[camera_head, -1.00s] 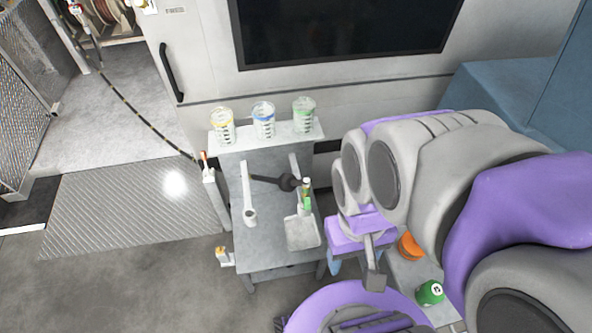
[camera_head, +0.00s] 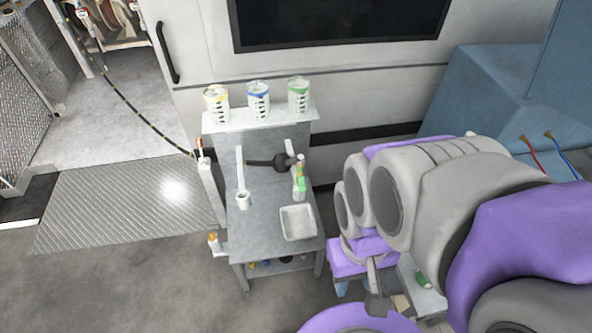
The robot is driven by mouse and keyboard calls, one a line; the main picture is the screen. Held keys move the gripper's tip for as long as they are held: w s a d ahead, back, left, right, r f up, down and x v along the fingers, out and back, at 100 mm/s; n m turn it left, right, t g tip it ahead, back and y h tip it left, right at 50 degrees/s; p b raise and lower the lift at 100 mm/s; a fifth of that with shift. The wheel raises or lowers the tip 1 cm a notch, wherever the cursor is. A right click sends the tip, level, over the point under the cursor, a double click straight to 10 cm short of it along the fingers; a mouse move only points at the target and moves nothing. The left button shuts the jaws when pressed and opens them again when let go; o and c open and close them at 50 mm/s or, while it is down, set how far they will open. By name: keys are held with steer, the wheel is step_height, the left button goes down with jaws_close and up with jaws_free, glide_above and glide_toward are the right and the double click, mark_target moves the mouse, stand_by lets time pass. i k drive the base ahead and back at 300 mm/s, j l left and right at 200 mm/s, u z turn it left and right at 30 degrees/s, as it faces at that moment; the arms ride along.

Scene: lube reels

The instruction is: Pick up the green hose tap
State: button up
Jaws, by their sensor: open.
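The green hose tap (camera_head: 300,180) stands roughly upright at the right arm of the grey workbench (camera_head: 268,215), beside a dark rounded part with a black hose end (camera_head: 284,161). It is small here, and its lower end is hard to make out. My gripper (camera_head: 376,297) is open, low and to the right of the bench, apart from the tap. It points down, and only part of its fingers shows below its purple body.
Three labelled cans, yellow (camera_head: 217,103), blue (camera_head: 259,100) and green (camera_head: 298,96), stand on the bench's back shelf. A grey tray (camera_head: 298,222) lies at the front right. A post with an orange-topped tap (camera_head: 201,150) stands left. Open floor lies left and in front.

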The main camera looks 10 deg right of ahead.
mark_target(300, 168)
steer(key=k+z, duration=0.15)
steer(key=z, duration=0.25)
steer(key=k+l+z, duration=0.1)
steer(key=z, duration=0.35)
steer(key=j+z, duration=0.25)
steer(key=j, duration=0.15)
steer(key=k+j+z, duration=0.15)
steer(key=j+z, duration=0.15)
steer(key=k+j+z, duration=0.1)
steer(key=j+z, duration=0.15)
steer(key=j, duration=0.15)
